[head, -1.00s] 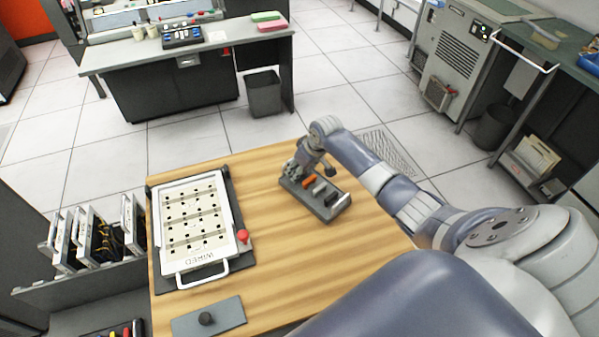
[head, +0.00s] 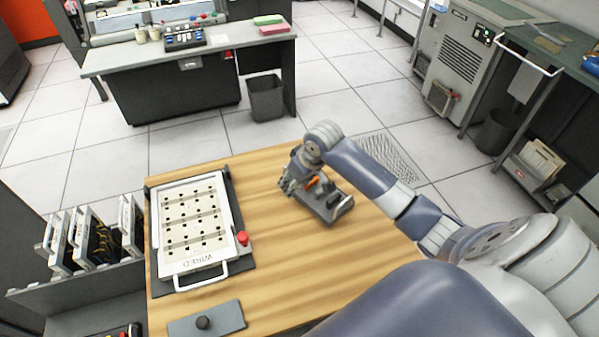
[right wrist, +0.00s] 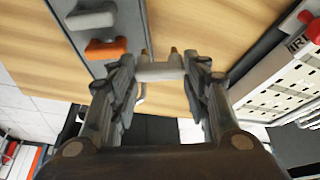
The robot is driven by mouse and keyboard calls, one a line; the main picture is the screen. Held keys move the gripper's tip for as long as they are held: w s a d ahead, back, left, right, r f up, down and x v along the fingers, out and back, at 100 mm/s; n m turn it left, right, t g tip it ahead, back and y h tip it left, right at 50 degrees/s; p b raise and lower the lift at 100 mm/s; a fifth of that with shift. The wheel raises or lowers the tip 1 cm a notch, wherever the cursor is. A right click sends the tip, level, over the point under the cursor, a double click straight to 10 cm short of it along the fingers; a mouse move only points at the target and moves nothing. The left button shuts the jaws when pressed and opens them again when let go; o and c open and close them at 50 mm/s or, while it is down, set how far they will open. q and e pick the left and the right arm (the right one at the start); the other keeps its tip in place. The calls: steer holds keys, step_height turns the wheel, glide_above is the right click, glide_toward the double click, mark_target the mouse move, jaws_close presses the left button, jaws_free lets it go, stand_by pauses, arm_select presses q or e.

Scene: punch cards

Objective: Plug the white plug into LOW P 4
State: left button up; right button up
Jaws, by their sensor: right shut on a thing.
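The white plug (right wrist: 160,70) shows in the right wrist view, with two brass pins pointing away from the gripper. My right gripper (right wrist: 160,76) is shut on it, one finger at each end. In the head view my right gripper (head: 289,186) is at the left end of the plug rack (head: 318,213), and the plug is too small to make out. The white-framed board (head: 193,263) marked WIRED, with rows of dark sockets, lies to the left. Its socket labels are too small to read. My left gripper is out of view.
The rack holds an orange plug (right wrist: 107,48), a pale grey plug (right wrist: 90,17) and dark plugs. A red knob (head: 242,238) stands at the board's right edge. A grey plate with a black knob (head: 203,322) lies in front. Bare wood lies between board and rack.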

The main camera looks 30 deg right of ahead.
steer(key=s+a+r+p, duration=0.5)
steer(key=shift+s+a+r, duration=0.15)
steer(key=shift+a+r, duration=0.2)
steer(key=shift+r, duration=0.05)
stand_by(1.0)
